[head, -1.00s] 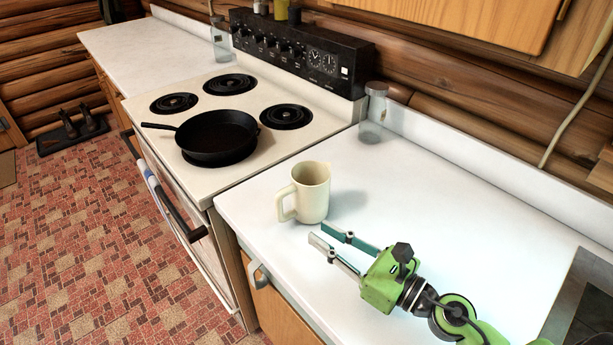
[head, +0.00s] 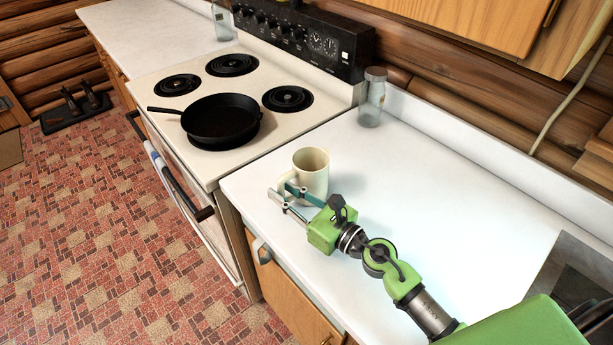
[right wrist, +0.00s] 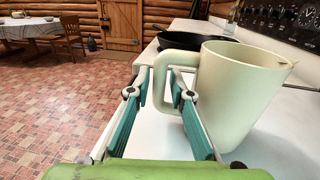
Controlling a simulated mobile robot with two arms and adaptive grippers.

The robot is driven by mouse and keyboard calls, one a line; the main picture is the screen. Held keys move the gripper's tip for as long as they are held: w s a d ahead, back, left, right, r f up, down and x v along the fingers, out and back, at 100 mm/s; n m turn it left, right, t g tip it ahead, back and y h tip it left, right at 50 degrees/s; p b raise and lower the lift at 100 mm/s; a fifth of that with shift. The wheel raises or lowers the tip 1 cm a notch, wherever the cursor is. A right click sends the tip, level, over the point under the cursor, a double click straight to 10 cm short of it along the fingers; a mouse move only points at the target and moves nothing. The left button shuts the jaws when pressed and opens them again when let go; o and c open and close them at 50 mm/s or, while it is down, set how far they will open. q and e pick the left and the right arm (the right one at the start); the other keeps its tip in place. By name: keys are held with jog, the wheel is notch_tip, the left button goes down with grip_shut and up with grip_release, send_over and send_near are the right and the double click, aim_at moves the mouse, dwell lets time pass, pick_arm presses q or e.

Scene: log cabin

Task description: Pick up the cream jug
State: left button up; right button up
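The cream jug (head: 313,174) stands upright on the white counter, close to the stove. In the right wrist view the jug (right wrist: 238,95) fills the right side, with its handle toward the left. My right gripper (head: 281,190) is at the handle side of the jug. In the right wrist view its two teal-padded fingers (right wrist: 160,82) are spread apart, with the handle between or just beyond the tips. I cannot tell whether a finger touches it. My left gripper is not in view.
A black frying pan (head: 221,121) sits on the stove (head: 168,119) beyond the jug. A glass jar (head: 371,98) stands at the back of the counter (head: 440,200). The counter right of the jug is clear.

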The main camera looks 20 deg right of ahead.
jog(key=shift+w+a, duration=0.4)
jog(key=shift+w, duration=0.15)
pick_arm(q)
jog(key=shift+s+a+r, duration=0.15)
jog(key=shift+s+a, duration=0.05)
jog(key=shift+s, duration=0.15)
pick_arm(e)
jog(key=shift+d, duration=0.1)
jog(key=c, duration=0.4)
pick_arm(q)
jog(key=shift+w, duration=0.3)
pick_arm(e)
grip_shut()
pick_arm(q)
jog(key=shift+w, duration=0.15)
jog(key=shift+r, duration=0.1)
pick_arm(e)
jog(key=shift+r, duration=0.15)
